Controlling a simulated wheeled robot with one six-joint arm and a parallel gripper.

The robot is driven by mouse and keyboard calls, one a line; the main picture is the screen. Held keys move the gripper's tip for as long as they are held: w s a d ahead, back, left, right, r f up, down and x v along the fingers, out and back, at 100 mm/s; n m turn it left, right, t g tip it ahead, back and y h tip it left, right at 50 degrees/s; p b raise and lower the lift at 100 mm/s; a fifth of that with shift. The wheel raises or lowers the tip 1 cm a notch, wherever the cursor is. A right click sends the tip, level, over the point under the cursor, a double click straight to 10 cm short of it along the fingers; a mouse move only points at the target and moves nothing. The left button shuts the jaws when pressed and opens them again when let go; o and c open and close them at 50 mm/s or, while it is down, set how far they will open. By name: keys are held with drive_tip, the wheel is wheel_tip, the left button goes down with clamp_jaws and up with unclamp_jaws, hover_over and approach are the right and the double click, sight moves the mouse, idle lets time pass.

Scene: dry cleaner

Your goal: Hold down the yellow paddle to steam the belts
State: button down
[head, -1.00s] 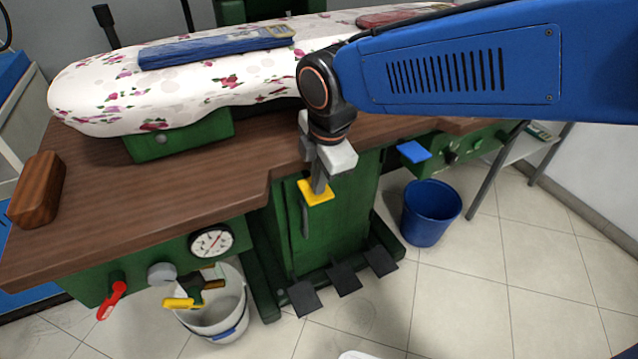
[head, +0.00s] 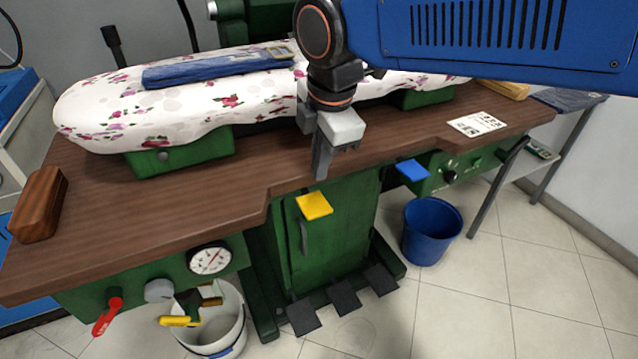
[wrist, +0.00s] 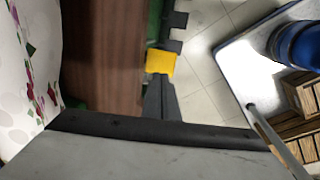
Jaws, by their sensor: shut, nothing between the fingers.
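The yellow paddle (head: 314,206) sticks out from the green front of the pressing table, just below the wooden edge. My gripper (head: 319,174) points down above it, shut and empty, with a small gap visible between fingertips and paddle. In the wrist view, the yellow paddle (wrist: 160,63) lies just beyond the tips of my gripper (wrist: 158,84). A folded dark blue item (head: 215,68) with a tan end lies on the flowered ironing board (head: 180,108). I cannot tell whether it is the belts. My arm hides part of the board.
A blue paddle (head: 412,170) sits to the right. A gauge (head: 210,258), a red lever (head: 107,316) and a white bucket (head: 225,325) are front left. Black pedals (head: 343,300) and a blue bucket (head: 431,230) are low down. A wooden block (head: 38,204) lies at left.

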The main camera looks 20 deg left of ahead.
drive_tip(key=shift+s+d+r, duration=0.1)
drive_tip(key=shift+r, duration=0.95)
drive_tip(key=shift+s+d+r, duration=0.1)
drive_tip(key=shift+r, duration=0.95)
